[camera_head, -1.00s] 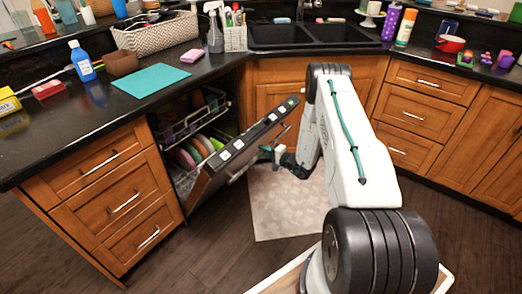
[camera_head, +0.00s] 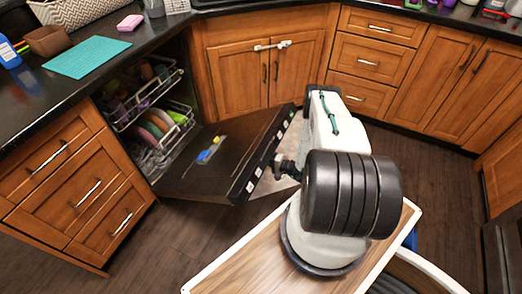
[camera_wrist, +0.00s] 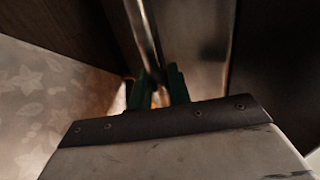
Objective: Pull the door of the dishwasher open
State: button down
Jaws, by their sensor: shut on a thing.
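The dishwasher door (camera_head: 205,178) is swung far down, close to level, with its dark inner face up and a blue and yellow item on it. The dishwasher's racks (camera_head: 160,130) with plates show behind it. In the wrist view my gripper (camera_wrist: 158,92) has its green fingers around the metal door handle (camera_wrist: 146,38), shut on it, in front of the steel door panel. In the head view my gripper is mostly hidden by my arm and the door edge.
Wooden drawers (camera_head: 85,185) stand left of the dishwasher, and the sink cabinet (camera_head: 262,70) with a white lock across its handles is behind. A patterned mat (camera_wrist: 50,100) lies on the floor. Dark floor (camera_head: 430,180) to the right is clear.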

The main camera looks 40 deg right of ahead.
jog(key=shift+s+d+f, duration=0.15)
jog(key=shift+f, duration=0.25)
jog(key=shift+s+d+f, duration=0.1)
jog(key=shift+f, duration=0.25)
jog(key=c, duration=1.4)
grip_release()
jog(key=shift+o, duration=0.2)
jog(key=v, duration=0.7)
jog(key=shift+s, duration=0.4)
jog(key=shift+d, duration=0.1)
